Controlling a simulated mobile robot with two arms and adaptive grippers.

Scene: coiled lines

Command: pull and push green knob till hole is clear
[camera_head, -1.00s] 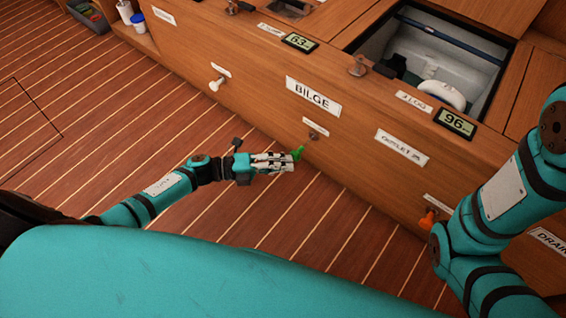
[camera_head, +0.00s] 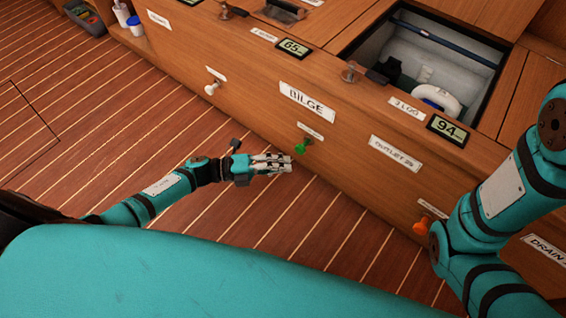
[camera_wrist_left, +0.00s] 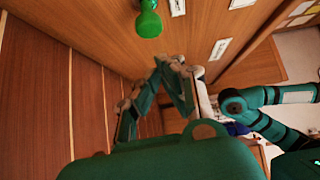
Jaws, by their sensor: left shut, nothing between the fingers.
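The green knob (camera_head: 303,147) sits on the wooden front panel below the BILGE label (camera_head: 307,101). It also shows at the top of the left wrist view (camera_wrist_left: 149,20). My left gripper (camera_head: 290,162) is shut and empty, with its fingertips just left of and below the knob, apart from it. The gripper fingers (camera_wrist_left: 168,70) show below the knob in the left wrist view. An open hatch (camera_head: 385,30) in the top holds a white rounded object (camera_head: 433,97) and dark parts. The hatch's bottom is partly hidden. My right gripper is out of view.
A white knob (camera_head: 212,87) is up-left on the panel, and an orange knob (camera_head: 424,225) lower right beside my right arm. Displays read 65 (camera_head: 293,48) and 94 (camera_head: 447,129).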

